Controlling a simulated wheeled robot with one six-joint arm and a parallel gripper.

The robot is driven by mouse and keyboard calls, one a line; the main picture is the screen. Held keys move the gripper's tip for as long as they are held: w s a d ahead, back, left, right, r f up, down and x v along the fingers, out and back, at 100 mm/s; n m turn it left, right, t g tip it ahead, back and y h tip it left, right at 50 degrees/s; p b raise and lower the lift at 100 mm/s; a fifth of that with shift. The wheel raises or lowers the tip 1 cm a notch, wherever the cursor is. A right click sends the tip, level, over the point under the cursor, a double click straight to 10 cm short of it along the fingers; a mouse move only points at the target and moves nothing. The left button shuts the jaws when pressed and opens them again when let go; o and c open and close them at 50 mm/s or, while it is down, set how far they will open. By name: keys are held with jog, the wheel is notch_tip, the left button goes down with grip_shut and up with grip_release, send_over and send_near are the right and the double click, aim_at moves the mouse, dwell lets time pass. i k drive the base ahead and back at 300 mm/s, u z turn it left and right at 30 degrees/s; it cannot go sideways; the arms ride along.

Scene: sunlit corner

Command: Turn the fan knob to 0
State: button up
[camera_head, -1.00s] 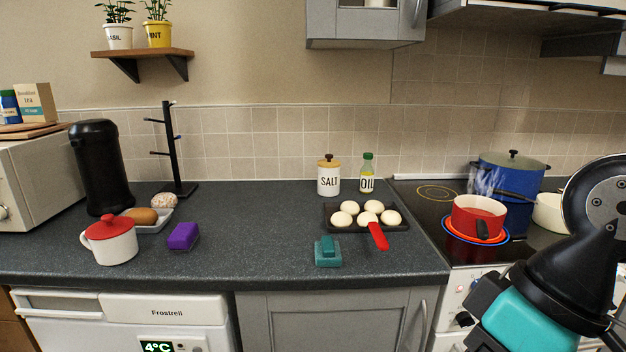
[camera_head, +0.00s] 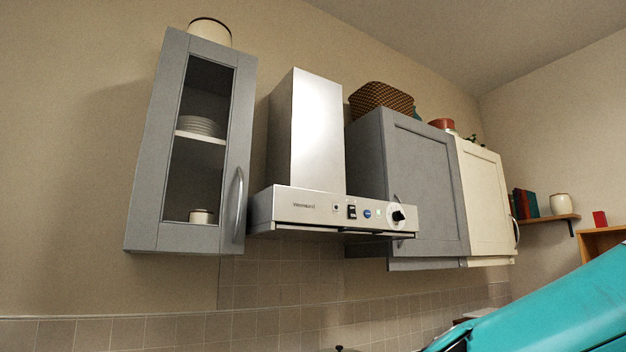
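The fan knob (camera_head: 398,216) is a black knob on a round white dial at the right end of the range hood's front panel. The silver range hood (camera_head: 290,206) hangs on the wall between the cabinets. The knob's setting is too small to read. A teal part of my arm crosses the lower right corner, below and right of the hood. My gripper is not in view.
A grey glass-front cabinet (camera_head: 146,205) with plates hangs left of the hood. A grey cabinet (camera_head: 428,185) and a cream cabinet (camera_head: 485,200) hang to its right. A shelf (camera_head: 548,218) is at far right. The space in front of the hood looks clear.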

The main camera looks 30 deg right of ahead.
aim_at(397, 216)
jog(key=k, duration=0.45)
jog(key=z, duration=0.75)
jog(key=i, duration=1.35)
jog(key=u, duration=0.15)
